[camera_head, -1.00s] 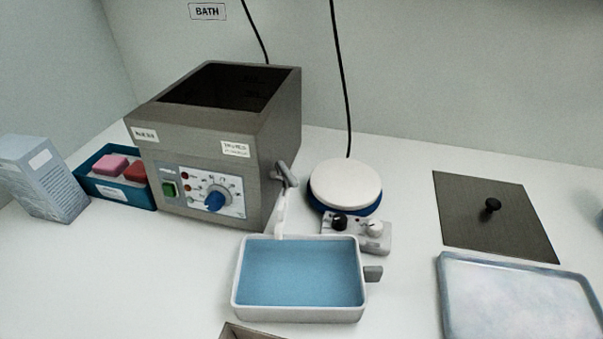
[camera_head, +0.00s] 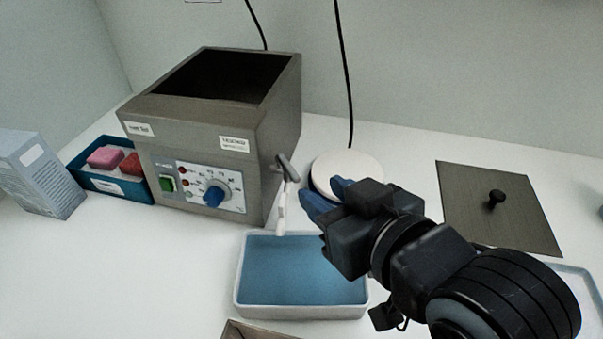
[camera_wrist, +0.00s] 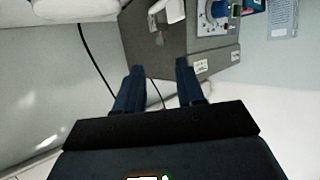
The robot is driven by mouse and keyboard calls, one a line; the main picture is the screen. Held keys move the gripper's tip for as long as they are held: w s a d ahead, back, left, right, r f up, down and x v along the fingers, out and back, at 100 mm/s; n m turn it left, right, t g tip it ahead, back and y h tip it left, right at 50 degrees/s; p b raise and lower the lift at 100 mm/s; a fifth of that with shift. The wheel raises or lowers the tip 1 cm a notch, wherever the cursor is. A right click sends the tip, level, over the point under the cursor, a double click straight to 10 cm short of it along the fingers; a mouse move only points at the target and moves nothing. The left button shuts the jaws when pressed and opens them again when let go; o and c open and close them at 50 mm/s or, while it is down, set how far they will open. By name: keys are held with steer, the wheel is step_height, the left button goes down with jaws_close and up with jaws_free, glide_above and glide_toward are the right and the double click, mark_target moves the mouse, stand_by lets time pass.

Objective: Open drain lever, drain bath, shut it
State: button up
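The grey metal bath (camera_head: 195,133) stands at the left; its inside is dark and I cannot tell its liquid level. The grey drain lever (camera_head: 288,168) is on its right side, tilted, above a pale spout (camera_head: 281,214). The lever also shows in the wrist view (camera_wrist: 158,37), near the bath wall. A white-rimmed basin (camera_head: 300,312) with a blue interior sits below the spout; my arm hides its right side. My gripper (camera_head: 325,196) is just right of the lever and spout, apart from them. In the wrist view its two fingers (camera_wrist: 160,72) are spread and empty.
A hotplate with a white round top (camera_head: 345,166) is behind my gripper. A dark lid with a knob (camera_head: 505,215) lies at right. A blue tray of blocks (camera_head: 125,188) and a carton (camera_head: 38,175) are left of the bath. A brown box edge (camera_head: 258,330) shows at the front.

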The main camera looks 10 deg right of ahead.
mark_target(294, 173)
steer(key=x, duration=0.7)
steer(key=shift+w+a+f, duration=0.1)
steer(key=shift+w+f, duration=0.05)
steer(key=shift+w, duration=0.15)
jaws_close()
